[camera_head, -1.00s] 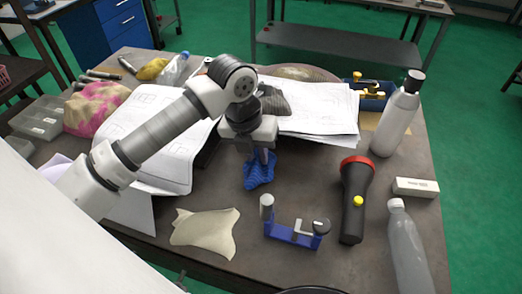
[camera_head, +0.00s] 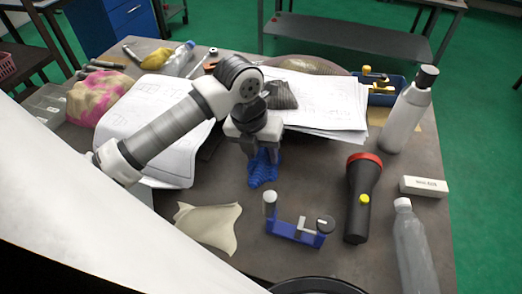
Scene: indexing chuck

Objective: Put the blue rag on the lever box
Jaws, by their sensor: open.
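The blue rag (camera_head: 262,173) lies crumpled on the table near its middle. My gripper (camera_head: 264,154) points down right at the rag, with its fingers open. The fingertips overlap the rag's upper part in the picture; I cannot tell whether they touch it. A blue box (camera_head: 398,99) with yellow-ended levers, which looks like the lever box, stands at the back right of the table, partly hidden by a grey bottle.
Papers (camera_head: 325,105) spread behind my gripper. A grey bottle (camera_head: 405,118), a black-and-red torch (camera_head: 361,200), a white box (camera_head: 424,187) and a clear bottle (camera_head: 411,245) stand or lie at right. A blue fixture (camera_head: 295,231) and beige cloth (camera_head: 208,224) lie in front.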

